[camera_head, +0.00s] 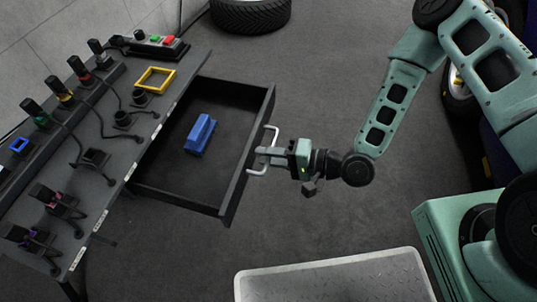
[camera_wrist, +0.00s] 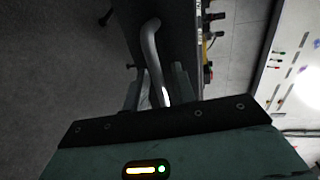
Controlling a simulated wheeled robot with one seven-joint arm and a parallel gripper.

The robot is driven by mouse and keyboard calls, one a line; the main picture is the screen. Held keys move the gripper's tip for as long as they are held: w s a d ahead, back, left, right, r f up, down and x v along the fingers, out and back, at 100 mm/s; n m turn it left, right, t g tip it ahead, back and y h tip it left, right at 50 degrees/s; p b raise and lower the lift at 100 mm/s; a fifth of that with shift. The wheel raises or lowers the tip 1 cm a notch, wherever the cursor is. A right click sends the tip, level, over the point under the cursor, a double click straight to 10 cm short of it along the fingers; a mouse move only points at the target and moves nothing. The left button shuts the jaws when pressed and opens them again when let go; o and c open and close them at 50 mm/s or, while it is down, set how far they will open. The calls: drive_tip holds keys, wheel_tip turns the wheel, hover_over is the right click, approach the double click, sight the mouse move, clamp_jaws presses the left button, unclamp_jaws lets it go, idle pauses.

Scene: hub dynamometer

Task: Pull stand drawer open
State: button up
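The stand drawer (camera_head: 232,185) is dark grey and stands pulled well out of the stand (camera_head: 140,165), its inside exposed. A light metal bar handle (camera_head: 273,133) is on its front; it also shows in the wrist view (camera_wrist: 152,45). My gripper (camera_head: 264,156) is at the middle of the handle, with its fingers on either side of the bar. It appears shut on the handle. In the wrist view the bar runs between the fingers, and their tips are partly hidden.
A blue block-like part (camera_head: 200,134) lies in the drawer. The stand top holds several cabled tools, a yellow square frame (camera_head: 156,79) and a button box (camera_head: 157,45). A grey textured platform (camera_head: 335,280) is at the bottom. A tyre (camera_head: 250,14) lies behind; the floor between is clear.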

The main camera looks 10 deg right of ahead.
idle(0.4)
drive_tip(key=p+v, duration=0.4)
drive_tip(key=v, duration=1.3)
drive_tip(key=shift+s+d, duration=0.15)
